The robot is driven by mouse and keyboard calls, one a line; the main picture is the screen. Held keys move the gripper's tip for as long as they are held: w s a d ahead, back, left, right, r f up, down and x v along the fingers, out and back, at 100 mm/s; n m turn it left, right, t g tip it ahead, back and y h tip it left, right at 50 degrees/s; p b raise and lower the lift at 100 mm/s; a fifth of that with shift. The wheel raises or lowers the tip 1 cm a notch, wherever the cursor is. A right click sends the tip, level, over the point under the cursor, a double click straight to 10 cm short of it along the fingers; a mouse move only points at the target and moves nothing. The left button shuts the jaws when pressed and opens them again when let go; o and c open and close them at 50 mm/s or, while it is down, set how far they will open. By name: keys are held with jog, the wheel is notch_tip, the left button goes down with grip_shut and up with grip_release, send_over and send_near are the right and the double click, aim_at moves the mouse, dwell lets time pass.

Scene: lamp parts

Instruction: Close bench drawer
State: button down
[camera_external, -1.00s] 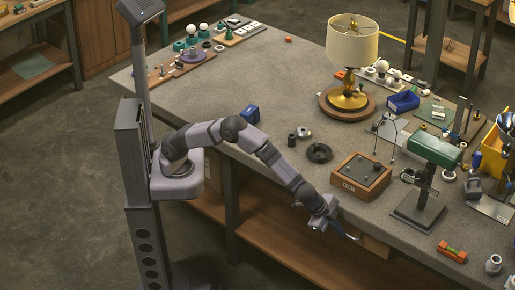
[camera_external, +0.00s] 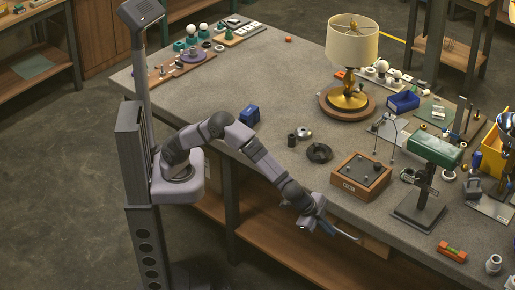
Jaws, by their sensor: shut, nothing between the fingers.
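The bench drawer (camera_external: 377,247) shows as a light wooden panel below the front edge of the bench (camera_external: 270,110). It is small and partly hidden by my gripper, and I cannot tell how far it stands out. My gripper (camera_external: 354,238) is in front of the bench, just below the top's edge, beside the drawer's left part. Its fingers point right and slightly down. It is shut and empty. I cannot tell whether the fingertips touch the drawer.
A wooden box with a dark top (camera_external: 361,176) sits on the bench near the front edge. A green-headed lamp (camera_external: 437,150) and an orange level (camera_external: 452,252) are to its right. A lower shelf (camera_external: 290,250) runs beneath. The floor in front is clear.

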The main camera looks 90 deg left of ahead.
jog(key=v, duration=0.6)
jog(key=shift+s+r, duration=0.2)
jog(key=shift+r, duration=0.05)
jog(key=s+a+f+m+g, duration=0.1)
jog(key=s+a+f+g, duration=0.2)
jog(key=s+f, duration=0.35)
jog(key=s+a+f+m+g, duration=0.1)
jog(key=s+a+f+g, duration=0.15)
jog(key=s+f, duration=0.4)
jog(key=s+a+r+n+g, duration=0.3)
jog(key=s+a+n, duration=0.3)
jog(key=s+a, duration=1.1)
jog(key=w+a+r+n+t, duration=0.2)
jog(key=w+a+r+n, duration=0.15)
jog(key=a, duration=0.35)
notch_tip(320, 180, up, 16)
jog(key=p, duration=1.5)
jog(key=shift+f+h, duration=0.2)
jog(key=shift+h, duration=0.2)
